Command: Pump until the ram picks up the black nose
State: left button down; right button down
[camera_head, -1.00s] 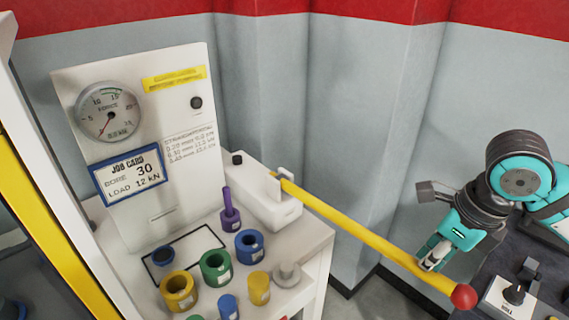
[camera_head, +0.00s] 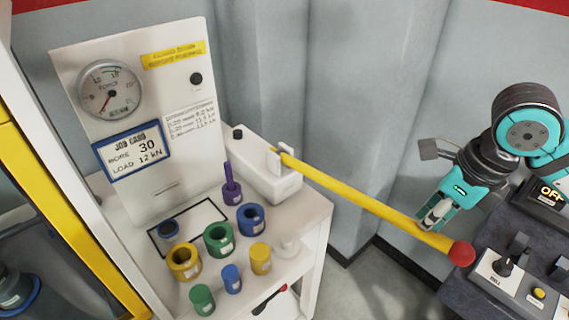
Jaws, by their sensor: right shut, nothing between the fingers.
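The yellow pump lever (camera_head: 365,199) slopes down to the right from a white pump body (camera_head: 258,172) and ends in a red ball (camera_head: 461,254). My right gripper (camera_head: 431,217) is at the lever just short of the ball. Its fingers are shut with nothing between them, and it seems to touch the lever from above. The force gauge (camera_head: 110,88) on the white panel has its red needle pointing to the lower left. I cannot make out the ram or the black nose. My left gripper is not in view.
A job card (camera_head: 133,150) reads bore 30, load 12 kN. Several coloured rings, such as the green ring (camera_head: 218,239), stand on the white bench top. A yellow frame post (camera_head: 60,215) stands at the left. A control box (camera_head: 506,280) is at the lower right.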

notch_tip(320, 180, down, 12)
jog(key=b, duration=1.2)
jog(key=shift+s+f, duration=0.15)
jog(key=shift+f, duration=0.1)
dwell(2.2)
jog(key=shift+d+r, duration=0.1)
jog(key=r+p, duration=0.5)
jog(key=r, duration=0.1)
jog(key=r+p, duration=0.5)
jog(key=r, duration=0.2)
jog(key=shift+w+a+r+p, duration=0.2)
jog(key=shift+r+p, duration=0.1)
jog(key=shift+f, duration=0.1)
